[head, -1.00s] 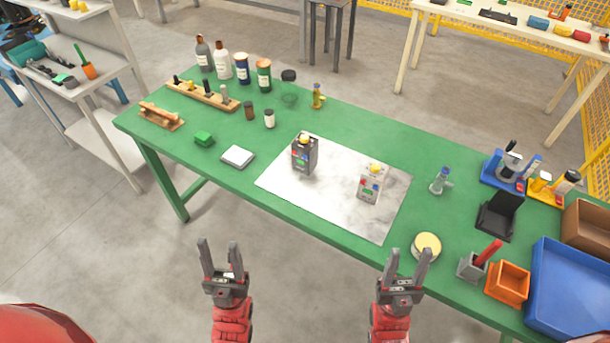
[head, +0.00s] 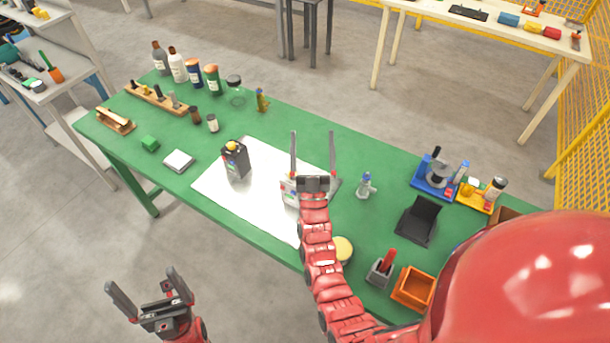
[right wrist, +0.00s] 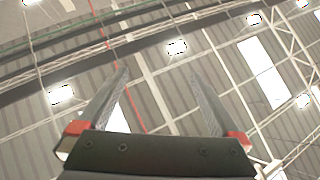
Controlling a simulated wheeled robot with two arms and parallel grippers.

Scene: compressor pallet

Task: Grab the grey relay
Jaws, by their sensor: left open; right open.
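A light grey relay (head: 289,190), with coloured parts on its front, stands on the pale mat (head: 263,214) and is partly hidden behind my right gripper. A dark, nearly black relay (head: 235,163) with a yellow top stands on the mat to its left. My right gripper (head: 312,148) is open, its fingers pointing up in the head view and overlapping the light relay. The right wrist view shows its open, empty fingers (right wrist: 160,90) against the ceiling. My left gripper (head: 140,279) is open and empty, in front of the green table.
A round yellow-topped item (head: 342,250), a grey holder with a red handle (head: 381,268) and an orange bin (head: 413,288) lie near my right arm. A black stand (head: 418,220) is further right. Bottles line the table's (head: 300,125) back left.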

